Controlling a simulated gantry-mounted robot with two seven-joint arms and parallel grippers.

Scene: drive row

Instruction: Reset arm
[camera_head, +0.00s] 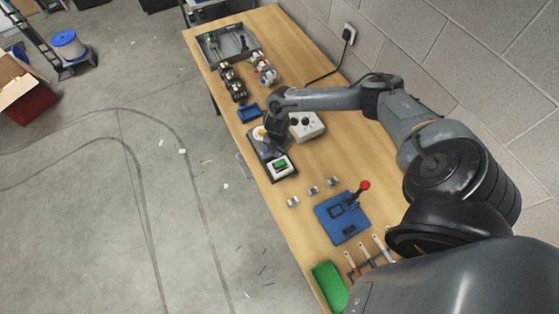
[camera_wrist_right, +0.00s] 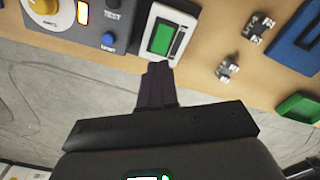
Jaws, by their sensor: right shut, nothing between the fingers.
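My right arm reaches in from the lower right over the table in the head view. Its gripper (camera_head: 272,143) is low beside the dark control panel (camera_head: 258,148) near the table's left edge and partly covers it. In the right wrist view the gripper's dark fingers (camera_wrist_right: 157,80) are together with nothing between them. Their tips appear just below the white device with a green screen (camera_wrist_right: 162,36); I cannot tell whether they touch it. The panel there shows a yellow knob (camera_wrist_right: 42,8), a lit button and a blue button (camera_wrist_right: 108,40). My left gripper is not in view.
A white box with black knobs (camera_head: 306,126) stands right of the gripper. A blue tray (camera_head: 249,112) and a grey bin (camera_head: 245,41) are farther back. Small metal parts (camera_head: 313,190), a blue plate with a red-knobbed lever (camera_head: 340,222) and a green tray (camera_head: 328,285) are nearer.

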